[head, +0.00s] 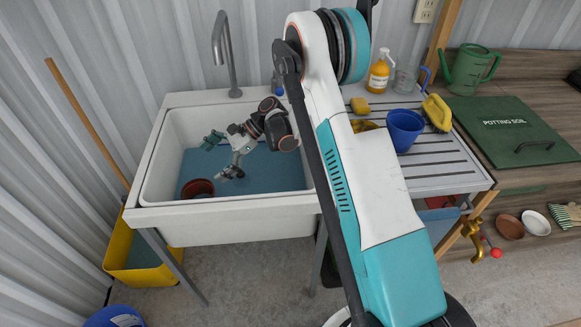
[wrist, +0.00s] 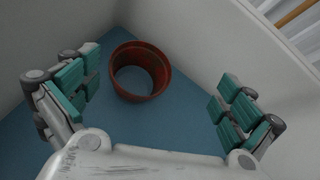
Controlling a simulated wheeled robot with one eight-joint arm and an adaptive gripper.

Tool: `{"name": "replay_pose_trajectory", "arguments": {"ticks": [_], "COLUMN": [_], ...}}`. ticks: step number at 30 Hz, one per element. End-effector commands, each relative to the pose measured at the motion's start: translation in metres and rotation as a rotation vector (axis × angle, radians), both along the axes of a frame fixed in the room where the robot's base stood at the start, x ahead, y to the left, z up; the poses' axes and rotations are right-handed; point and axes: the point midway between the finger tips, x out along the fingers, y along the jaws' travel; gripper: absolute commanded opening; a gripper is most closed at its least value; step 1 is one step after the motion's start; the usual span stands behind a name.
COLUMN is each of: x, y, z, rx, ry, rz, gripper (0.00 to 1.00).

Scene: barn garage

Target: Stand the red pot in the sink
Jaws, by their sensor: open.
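The red pot (head: 197,188) is inside the white sink (head: 240,222), on the blue floor near the front left corner. It appears to stand upright with its mouth up. In the wrist view the pot (wrist: 162,72) shows between the two fingers but beyond them, close to the sink walls. My gripper (head: 219,158) is over the basin, above and to the right of the pot. Its teal-padded fingers (wrist: 158,92) are spread wide, with nothing between them, and do not touch the pot.
A tall faucet (head: 223,50) rises behind the basin. A yellow bin (head: 128,283) stands below left. The basin's right half looks clear.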

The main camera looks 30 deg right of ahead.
Motion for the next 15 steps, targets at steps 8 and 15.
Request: {"name": "replay_pose_trajectory", "arguments": {"ticks": [8, 15], "x": [-0.021, -0.058], "y": [-0.007, -0.019], "z": [0.084, 0.140], "rx": [-0.194, -0.374], "ry": [-0.225, -0.416], "rz": [0.057, 0.140], "gripper": [1.00, 1.00]}}
